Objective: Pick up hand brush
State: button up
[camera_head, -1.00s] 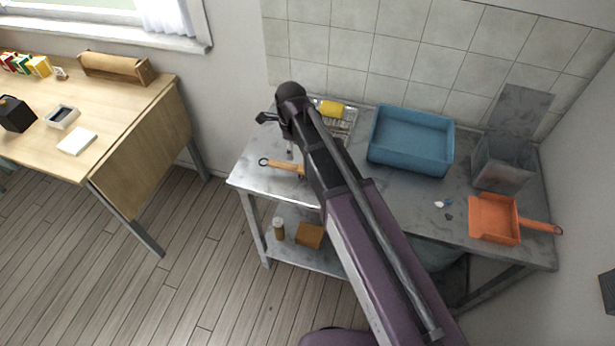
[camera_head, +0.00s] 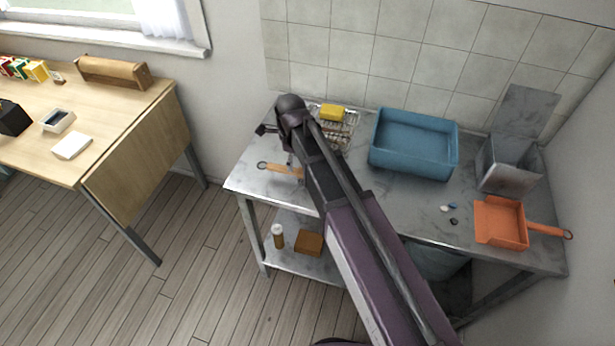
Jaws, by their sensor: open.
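The hand brush (camera_head: 274,168) lies on the metal table (camera_head: 245,182) at its left end. Its orange handle with a dark ring at the tip points left, and the rest of it is hidden behind my arm. My gripper (camera_head: 291,162) is over the handle, pointing down, mostly covered by my own wrist. It is open. I cannot tell whether its fingers are around the handle or only above it.
A wire rack with a yellow sponge (camera_head: 332,112) stands behind my wrist. A blue basin (camera_head: 412,145), a grey metal bin (camera_head: 508,165), an orange dustpan (camera_head: 500,222) and small scraps (camera_head: 449,209) are to the right. A wooden desk (camera_head: 130,150) stands left.

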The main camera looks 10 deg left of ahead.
aim_at(294, 171)
jog(key=shift+f, duration=0.1)
jog(key=shift+f+b, duration=2.55)
jog(key=shift+b, duration=0.05)
grip_shut()
